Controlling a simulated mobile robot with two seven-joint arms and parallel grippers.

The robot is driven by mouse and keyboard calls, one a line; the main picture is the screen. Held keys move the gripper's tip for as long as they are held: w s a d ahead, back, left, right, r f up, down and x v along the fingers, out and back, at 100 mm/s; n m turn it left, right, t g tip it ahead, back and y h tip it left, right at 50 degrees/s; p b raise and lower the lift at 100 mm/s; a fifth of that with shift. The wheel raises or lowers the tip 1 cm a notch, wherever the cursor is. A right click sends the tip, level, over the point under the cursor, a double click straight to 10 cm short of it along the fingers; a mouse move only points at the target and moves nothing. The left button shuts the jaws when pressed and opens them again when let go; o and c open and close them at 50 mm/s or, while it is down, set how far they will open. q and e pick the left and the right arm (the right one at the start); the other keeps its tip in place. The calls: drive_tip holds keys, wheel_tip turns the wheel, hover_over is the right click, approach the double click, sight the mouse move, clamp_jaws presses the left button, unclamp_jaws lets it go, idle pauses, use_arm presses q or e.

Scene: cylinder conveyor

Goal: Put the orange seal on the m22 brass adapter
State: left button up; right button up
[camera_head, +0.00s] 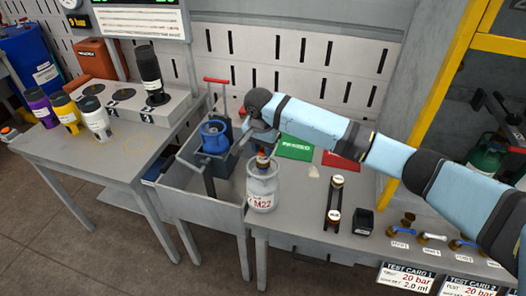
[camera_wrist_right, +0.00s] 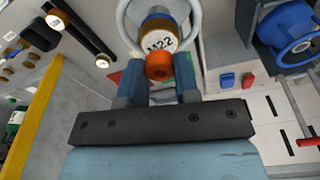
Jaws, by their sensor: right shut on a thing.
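The m22 brass adapter (camera_wrist_right: 160,40), with an M22 label and a blue ring behind it, shows in the right wrist view. In the head view the adapter (camera_head: 262,162) is at the top of a pale grey cylinder (camera_head: 261,188) marked M22. My right gripper (camera_wrist_right: 158,82) is shut on the orange seal (camera_wrist_right: 158,67), its two blue-grey fingers on either side. The seal is close to the adapter and overlaps its lower edge in the wrist view; I cannot tell whether they touch. In the head view my gripper is at the cylinder's top. My left gripper is not in view.
A blue cylinder (camera_head: 214,138) stands in a clamp with a red handle to the left. A dark strip (camera_head: 334,204) with brass pieces and a black block (camera_head: 363,222) are right of the grey cylinder. Yellow (camera_head: 67,112) and other bottles stand on the left table.

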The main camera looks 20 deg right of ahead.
drive_tip(key=shift+f, duration=0.95)
drive_tip(key=o, duration=0.9)
drive_tip(key=shift+f, duration=0.1)
